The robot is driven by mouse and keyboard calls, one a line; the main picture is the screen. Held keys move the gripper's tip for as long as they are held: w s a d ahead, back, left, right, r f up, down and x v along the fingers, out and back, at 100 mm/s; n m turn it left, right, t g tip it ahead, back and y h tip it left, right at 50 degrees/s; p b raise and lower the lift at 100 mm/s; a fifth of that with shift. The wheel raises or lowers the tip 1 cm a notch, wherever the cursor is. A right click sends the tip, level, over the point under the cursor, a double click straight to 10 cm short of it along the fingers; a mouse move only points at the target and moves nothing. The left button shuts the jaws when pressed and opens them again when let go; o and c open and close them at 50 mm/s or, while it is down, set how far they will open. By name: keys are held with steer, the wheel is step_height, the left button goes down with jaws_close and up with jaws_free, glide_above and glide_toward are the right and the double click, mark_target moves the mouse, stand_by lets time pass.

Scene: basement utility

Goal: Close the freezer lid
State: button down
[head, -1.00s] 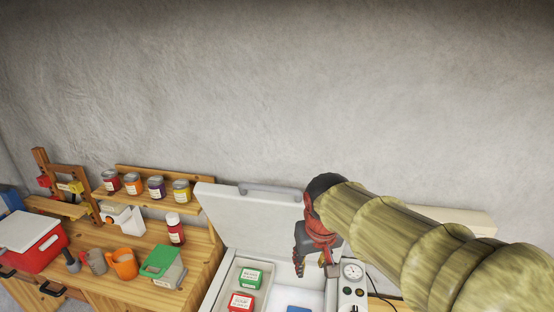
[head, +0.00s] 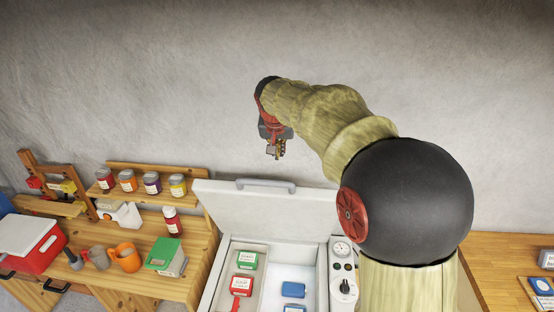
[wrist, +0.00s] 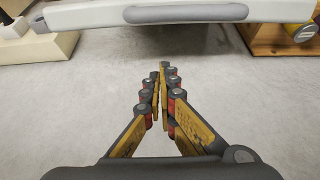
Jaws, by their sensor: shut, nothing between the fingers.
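The white chest freezer (head: 210,292) stands open, its lid (head: 268,207) tilted up at the back near the wall. A grey handle (head: 266,186) runs along the lid's top edge. My gripper (head: 276,154) is shut and empty, above the lid's top edge in the head view. In the wrist view my gripper (wrist: 163,70) points down at the pale floor, apart from the lid. The lid edge (wrist: 90,18) and its grey handle (wrist: 185,13) cross the top of that view. Inside the freezer are a green box (head: 247,261), a red box (head: 241,285) and blue packs (head: 293,290).
A control panel with a dial (head: 342,249) is on the freezer's right side. A wooden workbench (head: 150,282) at left holds a red cooler (head: 30,246), an orange mug (head: 125,257) and a red bottle (head: 172,221). Jars stand on a shelf (head: 150,170). Another wooden surface (head: 500,258) is at right.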

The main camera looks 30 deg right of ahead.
steer(key=f, duration=0.2)
steer(key=f+p, duration=0.1)
steer(key=f, duration=0.2)
steer(key=w+f+p, duration=0.1)
steer(key=f, duration=0.2)
steer(key=shift+d, duration=0.3)
steer(key=shift+s+a, duration=0.2)
steer(key=shift+s, duration=0.1)
steer(key=shift+f, duration=0.25)
steer(key=shift+s+a, duration=0.1)
